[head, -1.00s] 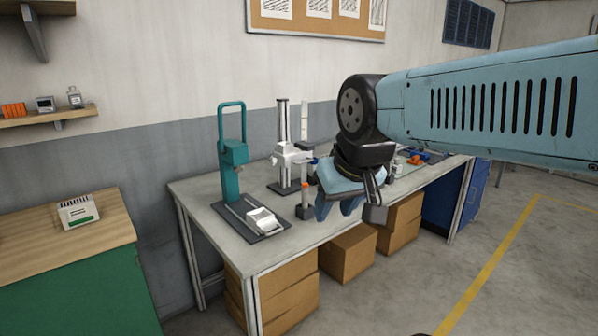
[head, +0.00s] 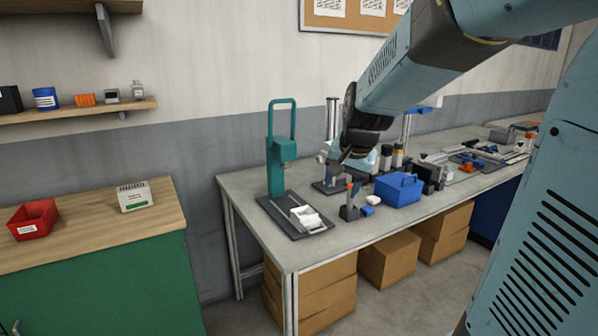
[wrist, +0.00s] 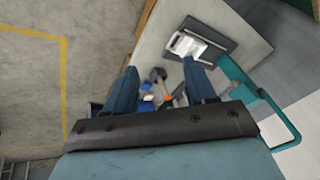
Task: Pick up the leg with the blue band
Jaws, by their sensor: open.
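I cannot make out a leg with a blue band in either view; it may be hidden behind my gripper or too small to tell. My gripper (head: 347,168) hangs over the workbench (head: 240,195), partly hiding the grey column stand behind it. In the wrist view its two blue fingers are apart with nothing held between them, and the gripper (wrist: 160,70) points at the bench. A dark block with an orange-topped upright (head: 349,207) stands below it near the front edge. Small blue pieces (head: 367,210) lie beside that block.
A teal press (head: 277,165) with a white tray (head: 306,217) on its base stands left of my gripper. A blue box (head: 399,190) and several dark parts stand to the right. Cardboard boxes (head: 388,260) fill the space below. The bench's front left corner is bare.

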